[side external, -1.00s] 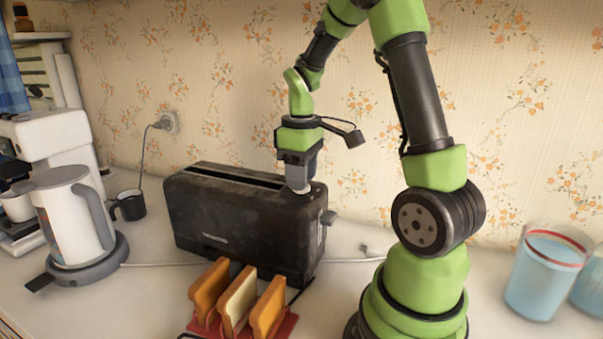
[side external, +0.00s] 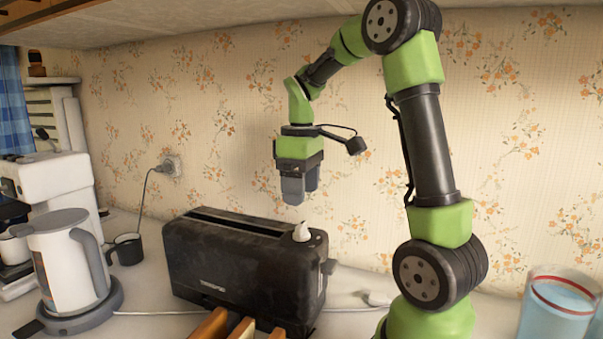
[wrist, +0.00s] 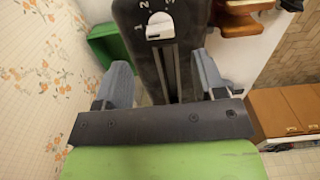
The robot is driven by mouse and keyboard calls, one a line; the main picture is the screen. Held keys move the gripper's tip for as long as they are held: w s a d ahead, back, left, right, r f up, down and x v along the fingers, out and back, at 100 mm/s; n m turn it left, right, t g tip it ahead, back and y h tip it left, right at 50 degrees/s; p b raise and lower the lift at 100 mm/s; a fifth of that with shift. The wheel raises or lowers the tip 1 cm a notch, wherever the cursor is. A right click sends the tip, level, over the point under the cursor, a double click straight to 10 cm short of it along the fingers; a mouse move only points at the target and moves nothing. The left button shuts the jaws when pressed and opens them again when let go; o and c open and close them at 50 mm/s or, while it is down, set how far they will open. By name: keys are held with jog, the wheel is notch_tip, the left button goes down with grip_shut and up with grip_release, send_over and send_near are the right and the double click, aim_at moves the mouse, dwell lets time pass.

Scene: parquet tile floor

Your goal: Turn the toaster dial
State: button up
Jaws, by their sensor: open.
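The black toaster (side external: 225,263) stands on the counter in the side view. Its white dial (side external: 301,232) sits on the top at the right end. My gripper (side external: 298,197) hangs above the toaster, pointing down, clear of the dial. In the wrist view my gripper (wrist: 160,78) is open, with its two fingers apart and nothing between them.
A white kettle (side external: 70,262) and a dark mug (side external: 127,249) are at the left. A glass of blue liquid (side external: 557,308) is at the right. The wall is behind the toaster.

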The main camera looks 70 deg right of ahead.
aim_at(301, 224)
notch_tip(301, 224, up, 3)
jog(key=shift+r, duration=0.15)
dwell(0.4)
jog(key=s+a+m+t+y, duration=0.1)
jog(key=s+a+m+t, duration=0.1)
jog(key=a, duration=0.7)
jog(key=s+a+r+m+t+y, duration=0.1)
jog(key=s+a+m+t, duration=0.1)
jog(key=s+a+t, duration=0.3)
jog(key=s+a, duration=0.1)
jog(key=a, duration=0.3)
jog(key=shift+r, duration=0.15)
